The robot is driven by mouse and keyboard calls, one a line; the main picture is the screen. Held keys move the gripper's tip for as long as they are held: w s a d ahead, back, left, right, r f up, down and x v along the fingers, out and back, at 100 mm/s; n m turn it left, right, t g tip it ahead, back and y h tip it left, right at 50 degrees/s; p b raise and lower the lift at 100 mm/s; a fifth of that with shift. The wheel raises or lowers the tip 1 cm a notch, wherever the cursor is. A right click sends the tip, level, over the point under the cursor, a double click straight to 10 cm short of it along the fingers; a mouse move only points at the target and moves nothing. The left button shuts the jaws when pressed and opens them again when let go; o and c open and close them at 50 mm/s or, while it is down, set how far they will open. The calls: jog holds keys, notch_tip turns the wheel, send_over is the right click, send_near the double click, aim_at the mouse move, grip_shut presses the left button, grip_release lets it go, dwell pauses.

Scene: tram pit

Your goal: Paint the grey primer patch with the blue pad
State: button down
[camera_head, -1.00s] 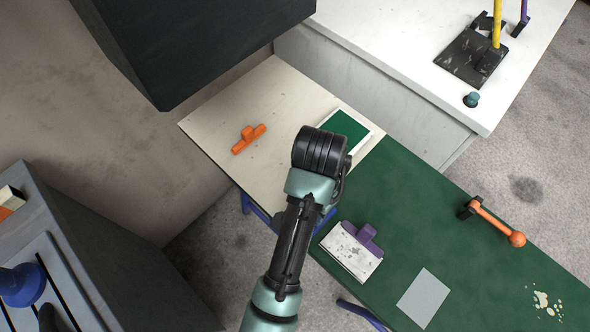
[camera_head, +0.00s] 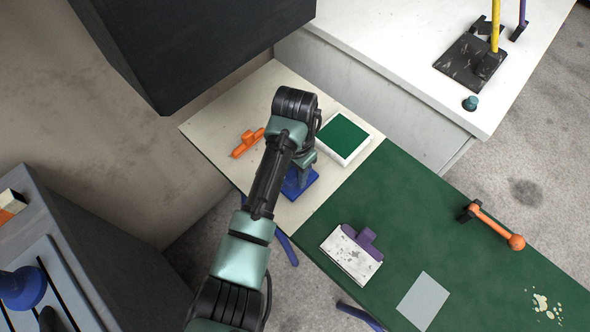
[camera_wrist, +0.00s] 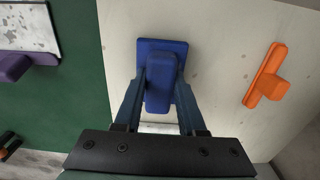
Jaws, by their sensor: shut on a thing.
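The blue pad (camera_head: 300,182) is on or just above the cream part of the bench (camera_head: 240,105), left of the green line where the surface changes; I cannot tell if it touches. In the wrist view, my gripper (camera_wrist: 158,100) is shut on the upright handle of the blue pad (camera_wrist: 162,48), one finger on each side. In the head view, my gripper (camera_head: 302,163) is mostly hidden by my arm. The grey primer patch (camera_head: 423,300) lies flat and plain grey on the green part of the bench (camera_head: 430,215), well to the lower right.
A white tray with a green inside (camera_head: 343,138) stands right of my gripper. An orange-handled tool (camera_head: 247,143) lies to the left. A purple-handled speckled white piece (camera_head: 352,254) lies between the pad and the patch. A dark box (camera_head: 190,50) overhangs at upper left.

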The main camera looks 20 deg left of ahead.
jog(key=shift+f, duration=0.1)
jog(key=shift+f, duration=0.1)
jog(key=shift+c, duration=2.4)
grip_release()
jog(key=shift+f+b, duration=0.1)
jog(key=shift+b, duration=0.25)
